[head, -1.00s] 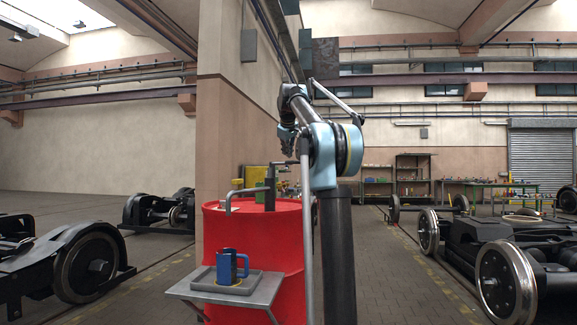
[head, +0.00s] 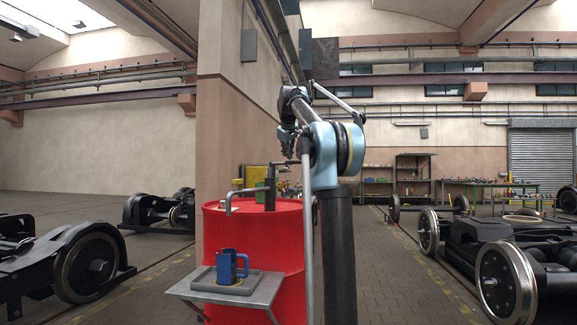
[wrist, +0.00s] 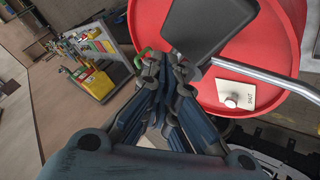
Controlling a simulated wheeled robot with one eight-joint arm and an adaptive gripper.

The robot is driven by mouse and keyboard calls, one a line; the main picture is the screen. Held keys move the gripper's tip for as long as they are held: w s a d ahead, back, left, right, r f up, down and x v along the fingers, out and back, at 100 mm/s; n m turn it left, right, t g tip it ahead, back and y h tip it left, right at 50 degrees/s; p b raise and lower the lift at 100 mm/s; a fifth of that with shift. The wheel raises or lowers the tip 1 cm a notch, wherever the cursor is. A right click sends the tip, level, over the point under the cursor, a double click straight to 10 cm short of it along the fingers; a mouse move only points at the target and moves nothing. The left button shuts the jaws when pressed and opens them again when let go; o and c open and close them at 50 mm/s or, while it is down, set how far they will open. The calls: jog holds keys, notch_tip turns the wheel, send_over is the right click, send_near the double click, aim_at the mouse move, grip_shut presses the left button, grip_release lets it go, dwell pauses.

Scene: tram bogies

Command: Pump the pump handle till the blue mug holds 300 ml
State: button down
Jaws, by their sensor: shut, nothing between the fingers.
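The blue mug (head: 228,264) stands upright on a grey tray (head: 258,279) on a small stand in front of a red drum (head: 283,228). Its inside is hidden from this low angle. The dark pump (head: 270,190) rises from the drum top, its grey spout (head: 229,203) bending down above the mug. The pump handle (head: 283,163) reaches right from the pump's top. My gripper (head: 289,152) is just above the handle's outer end. In the wrist view my gripper (wrist: 163,68) is shut and empty, by the dark pump part (wrist: 208,28); I cannot tell whether they touch.
A white plate marked SHUT with a pale knob (wrist: 234,100) lies on the drum top. A wall corner (head: 240,130) stands behind the drum. Bogies with wheels (head: 510,285) flank the area on both sides. Open floor (head: 395,280) lies right of my arm.

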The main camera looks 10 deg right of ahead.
jog(key=shift+f, duration=2.85)
dwell(3.1)
jog(key=shift+r, duration=0.1)
notch_tip(320, 180, up, 6)
jog(key=shift+r, duration=0.2)
dwell(1.2)
